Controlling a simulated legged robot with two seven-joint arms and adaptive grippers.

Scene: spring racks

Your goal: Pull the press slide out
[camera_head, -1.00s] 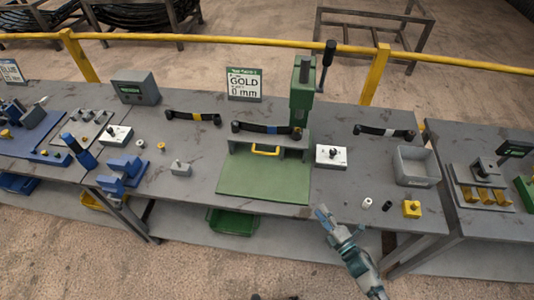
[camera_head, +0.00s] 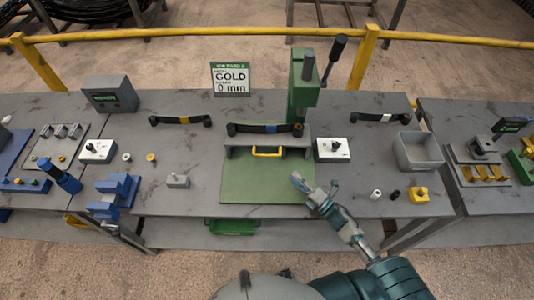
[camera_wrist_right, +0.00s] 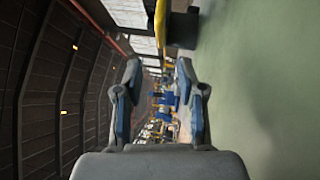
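The green press (camera_head: 304,85) stands at the back of the table with a black-knobbed lever on its right. In front of it, a grey housing (camera_head: 240,140) sits over a flat green plate (camera_head: 255,188). My right gripper (camera_head: 302,184) is over the plate's right front part, apart from the handle. In the right wrist view its blue-padded fingers (camera_wrist_right: 156,75) are spread with nothing between them. My left gripper is not in view.
White switch boxes (camera_head: 331,156) (camera_head: 97,151) stand on both sides. A grey bin (camera_head: 418,155), a yellow block (camera_head: 419,195) and small cylinders (camera_head: 376,195) are on the right. A blue fixture (camera_head: 112,190) is on the left. A sign (camera_head: 231,80) stands behind.

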